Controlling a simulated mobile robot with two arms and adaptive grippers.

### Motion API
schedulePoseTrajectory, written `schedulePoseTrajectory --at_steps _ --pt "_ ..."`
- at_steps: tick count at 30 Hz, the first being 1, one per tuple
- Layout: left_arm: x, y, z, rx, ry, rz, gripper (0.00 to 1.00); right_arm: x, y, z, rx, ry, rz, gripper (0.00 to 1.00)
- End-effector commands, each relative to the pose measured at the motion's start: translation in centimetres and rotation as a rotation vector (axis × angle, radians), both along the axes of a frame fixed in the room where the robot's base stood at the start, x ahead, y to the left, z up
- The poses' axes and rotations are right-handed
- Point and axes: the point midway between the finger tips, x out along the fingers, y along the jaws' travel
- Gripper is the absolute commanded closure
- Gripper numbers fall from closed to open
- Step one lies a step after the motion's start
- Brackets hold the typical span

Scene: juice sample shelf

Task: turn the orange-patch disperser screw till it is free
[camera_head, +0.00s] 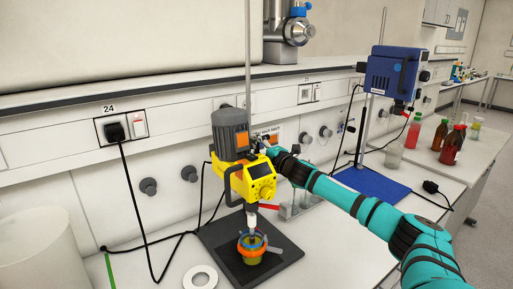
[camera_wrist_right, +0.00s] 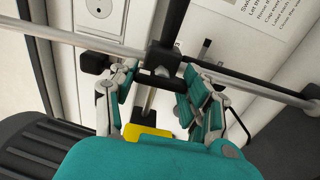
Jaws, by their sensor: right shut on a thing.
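The disperser has a grey motor (camera_head: 229,128) with an orange patch (camera_head: 242,139) on its side, above a yellow housing (camera_head: 241,184). It is mounted on an upright metal rod (camera_head: 248,60). My right gripper (camera_head: 266,144) is just behind and right of the motor, by the clamp. In the right wrist view, the fingers of my right gripper (camera_wrist_right: 158,100) stand on either side of a dark screw (camera_wrist_right: 158,81) at the clamp (camera_wrist_right: 163,55), shut on it. The thread is hidden. My left gripper is not in view.
A vessel with a coloured ring (camera_head: 251,246) stands under the disperser on a dark base (camera_head: 275,262). A blue stirrer (camera_head: 391,72) stands further right, with red bottles (camera_head: 451,147) beyond. Black cables hang at the left. A white ring (camera_head: 200,278) lies in front.

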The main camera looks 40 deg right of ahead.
Motion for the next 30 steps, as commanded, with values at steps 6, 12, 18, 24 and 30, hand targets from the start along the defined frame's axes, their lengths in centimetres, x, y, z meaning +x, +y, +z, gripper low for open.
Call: schedulePoseTrajectory --at_steps 6,12,18,24,30 --pt "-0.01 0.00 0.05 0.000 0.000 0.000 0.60 0.01 0.08 -0.22 -0.025 0.006 0.001 0.84" --pt "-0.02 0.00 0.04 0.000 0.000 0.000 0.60 0.01 0.08 -0.25 -0.027 0.007 0.001 0.84" --pt "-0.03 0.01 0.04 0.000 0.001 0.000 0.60 0.01 0.09 -0.27 -0.027 0.007 0.001 0.45" --pt "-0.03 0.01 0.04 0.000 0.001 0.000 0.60 0.01 0.06 -0.17 -0.026 0.005 0.001 0.27" --pt "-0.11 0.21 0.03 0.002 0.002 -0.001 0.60 -0.02 0.03 -0.10 -0.025 0.004 0.000 0.27"
